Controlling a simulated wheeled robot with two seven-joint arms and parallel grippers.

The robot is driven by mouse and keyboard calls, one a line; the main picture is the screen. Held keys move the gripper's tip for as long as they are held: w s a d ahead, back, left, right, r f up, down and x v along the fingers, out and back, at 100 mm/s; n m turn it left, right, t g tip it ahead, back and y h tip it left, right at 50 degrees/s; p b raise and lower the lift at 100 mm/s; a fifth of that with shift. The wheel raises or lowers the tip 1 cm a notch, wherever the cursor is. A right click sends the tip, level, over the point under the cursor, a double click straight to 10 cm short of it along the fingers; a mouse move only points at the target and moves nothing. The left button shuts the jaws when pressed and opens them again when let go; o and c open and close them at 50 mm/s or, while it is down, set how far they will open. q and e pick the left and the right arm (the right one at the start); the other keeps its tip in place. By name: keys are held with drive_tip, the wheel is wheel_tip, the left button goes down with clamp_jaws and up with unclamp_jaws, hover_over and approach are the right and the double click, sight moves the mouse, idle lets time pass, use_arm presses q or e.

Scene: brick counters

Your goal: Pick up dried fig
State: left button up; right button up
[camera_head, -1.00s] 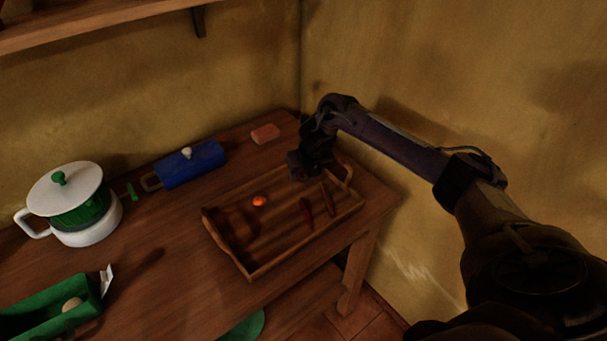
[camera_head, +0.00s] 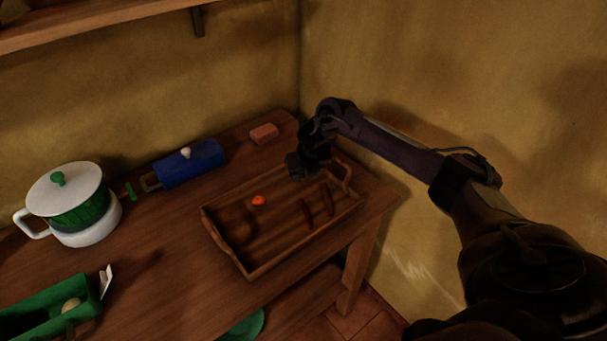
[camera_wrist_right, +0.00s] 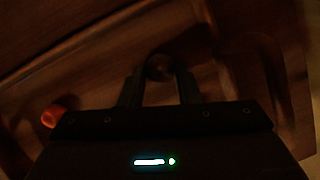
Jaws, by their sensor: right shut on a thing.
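My right gripper (camera_head: 298,172) is low over the far end of the wooden tray (camera_head: 225,257). In the right wrist view the gripper (camera_wrist_right: 159,85) is shut on a small, dark, round brown thing, which I take to be the dried fig (camera_wrist_right: 159,67). It sits between the fingertips, and its lower part is dim. In the head view the gripper hides it. I cannot tell whether it still touches the tray floor. My left gripper is not in view.
An orange-red piece (camera_head: 259,200) and two dark sticks (camera_head: 307,210) (camera_head: 328,198) lie in the tray. A reddish block (camera_head: 264,133), a blue lidded box (camera_head: 191,165), a white-and-green pot (camera_head: 71,205) and a green bin (camera_head: 45,308) stand on the table. Walls close the corner behind.

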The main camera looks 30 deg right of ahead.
wheel_tip(320, 180, up, 9)
drive_tip(key=shift+w+f+b, duration=0.1)
drive_tip(key=shift+w+b, duration=0.05)
drive_tip(key=shift+b, duration=0.35)
wheel_tip(320, 180, up, 11)
drive_tip(key=p, duration=0.6)
hover_over(304, 177)
